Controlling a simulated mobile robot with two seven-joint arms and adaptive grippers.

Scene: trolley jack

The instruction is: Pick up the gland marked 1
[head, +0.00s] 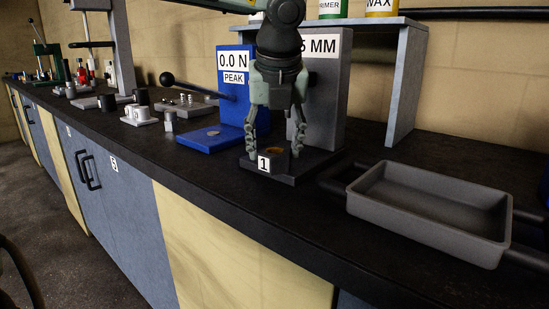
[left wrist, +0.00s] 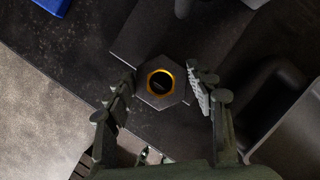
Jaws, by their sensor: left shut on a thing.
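The gland (left wrist: 178,97) is a dark hexagonal piece with an orange-gold ring around its dark bore. It sits at a dark base plate (left wrist: 140,40), and its ring shows as an orange patch (head: 275,151) in the head view. The white label 1 (head: 264,163) is at the front of that spot. My left gripper (head: 273,147) points down over it, and in the left wrist view its fingers (left wrist: 160,84) are on either side of the hexagon, shut on it. Whether the gland is clear of the plate cannot be told. My right gripper is not in view.
A grey tray (head: 390,205) with dark handles stands close on the right. A blue 0.0 N peak gauge (head: 232,103) and a grey MM gauge (head: 330,105) stand behind and beside my gripper. Several small parts lie farther left. The bench's front edge is near.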

